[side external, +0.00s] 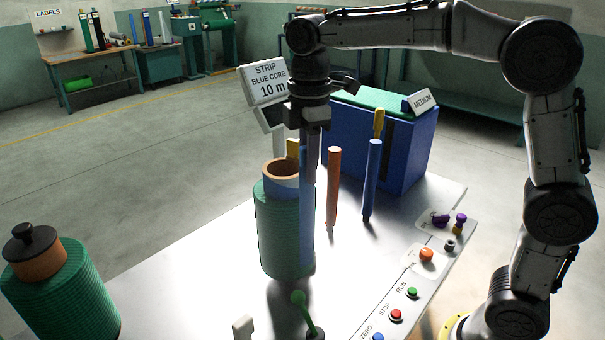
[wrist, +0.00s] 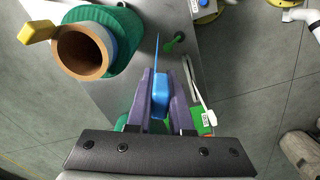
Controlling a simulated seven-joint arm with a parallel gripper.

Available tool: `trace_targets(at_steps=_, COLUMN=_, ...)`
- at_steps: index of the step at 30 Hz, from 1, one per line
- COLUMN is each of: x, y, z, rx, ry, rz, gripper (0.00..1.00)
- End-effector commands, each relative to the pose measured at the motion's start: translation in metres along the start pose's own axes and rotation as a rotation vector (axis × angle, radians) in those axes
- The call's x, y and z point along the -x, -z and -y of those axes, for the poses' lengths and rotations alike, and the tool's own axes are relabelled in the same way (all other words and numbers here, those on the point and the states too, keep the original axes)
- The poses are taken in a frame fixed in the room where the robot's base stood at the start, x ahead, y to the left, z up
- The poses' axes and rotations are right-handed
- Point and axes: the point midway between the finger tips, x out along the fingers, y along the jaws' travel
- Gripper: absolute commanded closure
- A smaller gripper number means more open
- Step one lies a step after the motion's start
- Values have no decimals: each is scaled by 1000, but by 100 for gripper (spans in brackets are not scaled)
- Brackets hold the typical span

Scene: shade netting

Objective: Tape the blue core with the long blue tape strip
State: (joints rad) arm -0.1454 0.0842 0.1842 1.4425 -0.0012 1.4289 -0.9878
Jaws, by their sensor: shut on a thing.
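The blue core (side external: 278,188) stands upright with green netting (side external: 284,235) wound around it. Its brown open end faces up, and it also shows in the wrist view (wrist: 110,42). My gripper (side external: 311,172) is beside the roll's right side, fingers down. It is shut on the long blue tape strip (side external: 306,225), which hangs upright along the roll in the side view. In the wrist view, my purple fingers (wrist: 162,98) hold the strip's blue block-like end (wrist: 161,82), and its thin edge appears right of the netting. Whether the strip touches the netting I cannot tell.
An orange rod (side external: 333,190) and a blue rod (side external: 371,185) stand right of my gripper. A blue bin (side external: 400,150) is behind them. Buttons (side external: 396,315) line the table's right edge. A second green roll (side external: 65,295) is at left. A sign (side external: 268,82) reads "STRIP BLUE CORE 10 m".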

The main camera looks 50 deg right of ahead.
Motion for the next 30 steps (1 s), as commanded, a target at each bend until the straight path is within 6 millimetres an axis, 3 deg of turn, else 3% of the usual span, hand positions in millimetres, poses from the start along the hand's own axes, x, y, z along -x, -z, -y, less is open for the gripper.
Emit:
trace_targets(at_steps=13, x=-5, y=0, z=-1, rx=1, ry=0, rz=0, gripper=100)
trace_targets(at_steps=30, x=-44, y=0, z=-14, rx=1, ry=2, rz=1, gripper=100)
